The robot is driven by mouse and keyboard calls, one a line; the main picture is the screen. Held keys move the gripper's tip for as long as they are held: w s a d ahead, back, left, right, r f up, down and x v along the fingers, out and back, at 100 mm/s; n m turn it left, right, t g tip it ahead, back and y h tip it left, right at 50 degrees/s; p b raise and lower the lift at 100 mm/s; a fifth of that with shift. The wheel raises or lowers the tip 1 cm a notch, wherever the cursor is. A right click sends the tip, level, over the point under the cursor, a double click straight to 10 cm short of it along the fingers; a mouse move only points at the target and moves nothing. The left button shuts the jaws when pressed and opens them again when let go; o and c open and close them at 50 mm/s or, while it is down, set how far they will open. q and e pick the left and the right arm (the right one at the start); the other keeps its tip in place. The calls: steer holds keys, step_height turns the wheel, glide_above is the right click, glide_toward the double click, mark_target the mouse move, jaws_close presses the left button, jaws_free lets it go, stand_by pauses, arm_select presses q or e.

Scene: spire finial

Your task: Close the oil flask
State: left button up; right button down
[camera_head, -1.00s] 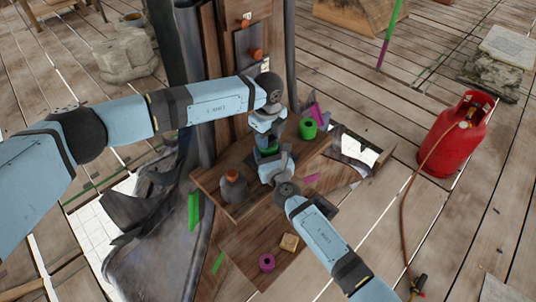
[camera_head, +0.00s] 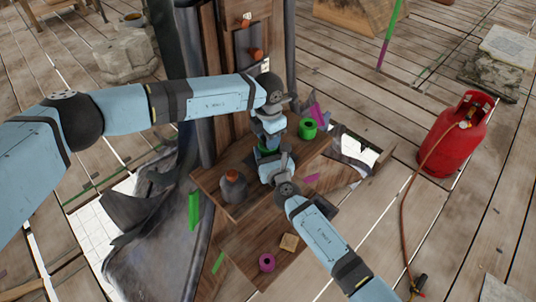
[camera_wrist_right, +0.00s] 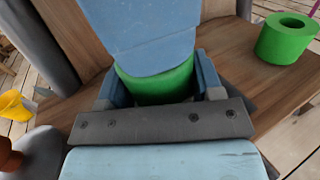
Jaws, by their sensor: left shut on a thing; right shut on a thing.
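A green round body, which looks like the oil flask (camera_head: 268,151), stands upright on the wooden bench. My right gripper (camera_head: 271,163) is shut around its sides; in the right wrist view the green body (camera_wrist_right: 155,85) sits between the two blue fingers. My left gripper (camera_head: 268,145) comes down from above, directly over the green body, and its blue housing covers the top in the right wrist view. What the left jaws hold is hidden, and I cannot see a cap or whether it sits on the flask.
A green hollow cylinder (camera_head: 308,128) stands behind to the right. A grey bottle with a brown top (camera_head: 233,187) stands to the left. A magenta ring (camera_head: 267,262) and a small wooden block (camera_head: 289,242) lie in front. A red gas cylinder (camera_head: 455,135) stands on the floor at right.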

arm_select(q)
steer(key=m, duration=0.4)
steer(key=shift+m, duration=0.3)
steer(key=m, duration=0.4)
steer(key=shift+m, duration=0.3)
steer(key=m, duration=0.7)
steer(key=shift+m, duration=0.3)
steer(key=o, duration=1.1)
step_height(320, 180, up, 12)
